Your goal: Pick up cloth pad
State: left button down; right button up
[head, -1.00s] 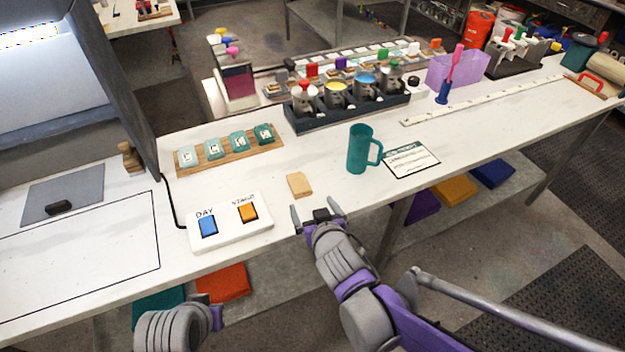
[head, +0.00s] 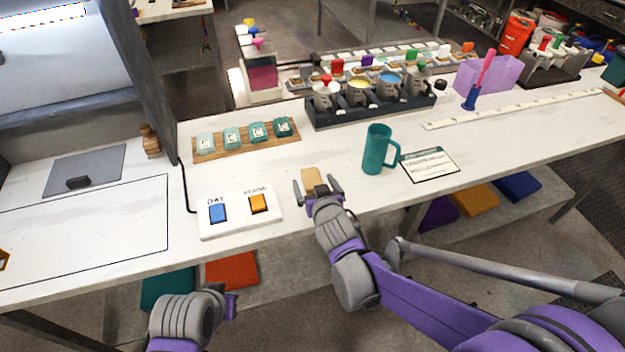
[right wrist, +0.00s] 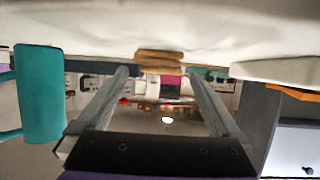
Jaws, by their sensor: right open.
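The cloth pad (head: 312,178) is a small tan block lying on the white bench near its front edge. My right gripper (head: 315,183) is open at the front edge of the bench, with its fingers spread to either side of the pad's near part. In the right wrist view the pad (right wrist: 159,62) shows as tan layers between and just beyond the open fingertips (right wrist: 157,74). I see no contact between the fingers and the pad. My left arm's wrist shows at the lower left of the head view, but its fingers do not show.
A white DAY switch box (head: 238,212) sits left of the pad. Behind are a wooden board (head: 245,140) with teal samples and a dark rack (head: 375,112) of pots. Bare bench surrounds the pad.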

aim_at(313, 178)
jog(key=x, duration=0.3)
jog(key=shift+w+d+f, duration=0.1)
jog(key=shift+w, duration=0.25)
jog(key=c, duration=1.4)
